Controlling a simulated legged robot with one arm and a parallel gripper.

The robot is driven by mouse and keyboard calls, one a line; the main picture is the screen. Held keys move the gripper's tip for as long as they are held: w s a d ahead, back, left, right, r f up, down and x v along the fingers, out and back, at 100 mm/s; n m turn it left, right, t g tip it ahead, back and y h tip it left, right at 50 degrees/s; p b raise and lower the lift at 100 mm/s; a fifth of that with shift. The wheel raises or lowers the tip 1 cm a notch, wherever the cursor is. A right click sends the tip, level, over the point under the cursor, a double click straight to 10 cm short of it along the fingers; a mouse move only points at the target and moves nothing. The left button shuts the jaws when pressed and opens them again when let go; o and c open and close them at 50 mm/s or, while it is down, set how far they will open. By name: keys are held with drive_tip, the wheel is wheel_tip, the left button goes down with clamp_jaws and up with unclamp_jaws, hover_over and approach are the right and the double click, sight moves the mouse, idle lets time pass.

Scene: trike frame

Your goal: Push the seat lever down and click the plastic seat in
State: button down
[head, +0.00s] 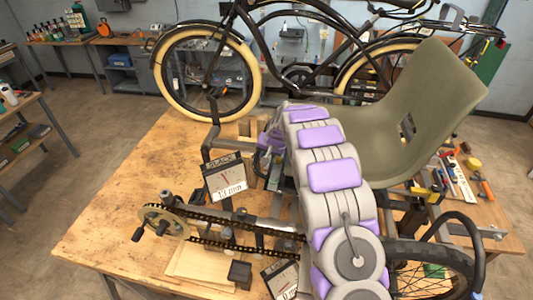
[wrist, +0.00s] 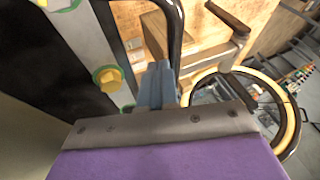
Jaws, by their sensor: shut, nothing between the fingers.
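The olive-green plastic seat (head: 400,125) stands on the trike frame, its backrest rising to the right, in the head view. My gripper shows in the wrist view (wrist: 155,88) as blue-grey fingers held together with nothing between them. The fingers are beside a metal rail (wrist: 88,50) with yellow bolts and near a black bent tube (wrist: 175,30). I cannot tell whether they touch either. In the head view my arm covers the seat's left side and most of my gripper. I cannot clearly make out the seat lever.
The wooden workbench (head: 125,215) holds the frame, a chain with a crank sprocket (head: 165,222) and a gauge card marked SLACK (head: 224,178). A black wheel (head: 430,270) is at the right front. A bicycle (head: 210,75) hangs behind. Tools lie at the right; the bench's left part is clear.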

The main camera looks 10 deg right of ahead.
sight(256, 158)
drive_tip(key=shift+w+a+f, duration=0.1)
drive_tip(key=shift+a+f, duration=0.15)
drive_tip(key=shift+a, duration=0.35)
drive_tip(key=shift+w+a+f, duration=0.1)
drive_tip(key=shift+a+f, duration=0.1)
drive_tip(key=shift+a, duration=0.35)
drive_tip(key=shift+b+x, duration=0.8)
drive_tip(key=shift+x, duration=0.25)
drive_tip(key=shift+a+f, duration=0.55)
drive_tip(key=shift+s+d, duration=0.1)
drive_tip(key=shift+d, duration=0.1)
drive_tip(key=shift+r, duration=0.2)
drive_tip(key=s+r, duration=0.3)
drive_tip(key=r, duration=0.9)
drive_tip(key=shift+s+d+r+b, duration=0.15)
drive_tip(key=shift+d+r+b, duration=0.05)
drive_tip(key=shift+b, duration=0.15)
